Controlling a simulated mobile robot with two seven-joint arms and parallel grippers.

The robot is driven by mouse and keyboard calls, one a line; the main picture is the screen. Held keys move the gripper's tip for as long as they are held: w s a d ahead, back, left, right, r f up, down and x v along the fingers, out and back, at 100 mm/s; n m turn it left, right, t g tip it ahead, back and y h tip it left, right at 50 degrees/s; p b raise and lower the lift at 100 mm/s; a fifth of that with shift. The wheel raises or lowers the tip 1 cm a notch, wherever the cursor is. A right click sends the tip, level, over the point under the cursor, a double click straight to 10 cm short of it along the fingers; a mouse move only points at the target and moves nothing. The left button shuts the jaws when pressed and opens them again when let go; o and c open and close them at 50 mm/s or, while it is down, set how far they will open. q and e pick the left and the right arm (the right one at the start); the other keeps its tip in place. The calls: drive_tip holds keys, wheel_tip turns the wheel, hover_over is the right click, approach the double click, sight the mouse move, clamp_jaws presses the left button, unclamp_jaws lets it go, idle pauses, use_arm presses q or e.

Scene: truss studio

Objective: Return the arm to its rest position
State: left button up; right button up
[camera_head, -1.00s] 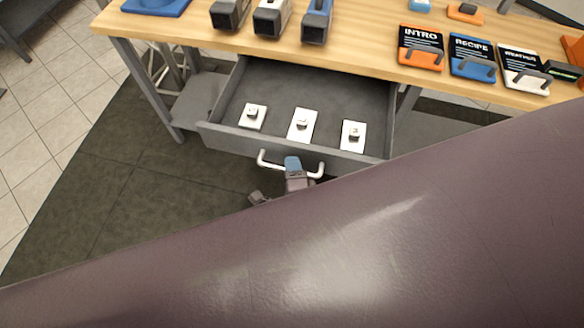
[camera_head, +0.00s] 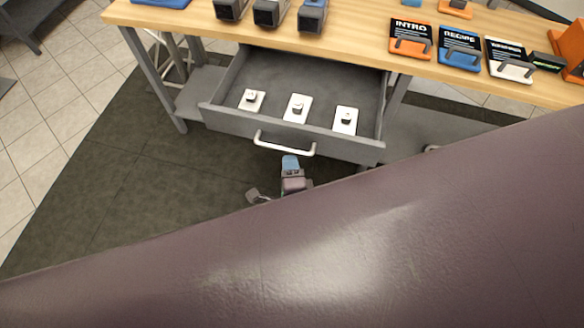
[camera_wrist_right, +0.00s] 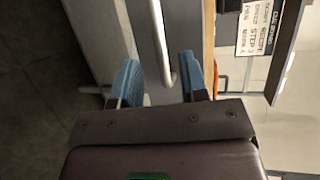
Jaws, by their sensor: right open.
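My right gripper (camera_head: 290,166) shows in the head view just in front of the pale drawer handle (camera_head: 284,148), with a small gap between them. In the right wrist view my right gripper (camera_wrist_right: 161,80) has its two blue fingers apart, and the handle (camera_wrist_right: 160,45) shows ahead between them. Nothing is gripped. The grey drawer (camera_head: 225,119) stands pulled open under the wooden table (camera_head: 350,52). My own arm covers the lower part of the head view. My left gripper is not in view.
In the drawer lie three white cards (camera_head: 297,108), each with a small item on it. Labelled clipboard-like plates (camera_head: 460,50) and several block-shaped tools (camera_head: 270,12) stand on the table. The dark mat (camera_head: 120,190) left of my gripper is clear.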

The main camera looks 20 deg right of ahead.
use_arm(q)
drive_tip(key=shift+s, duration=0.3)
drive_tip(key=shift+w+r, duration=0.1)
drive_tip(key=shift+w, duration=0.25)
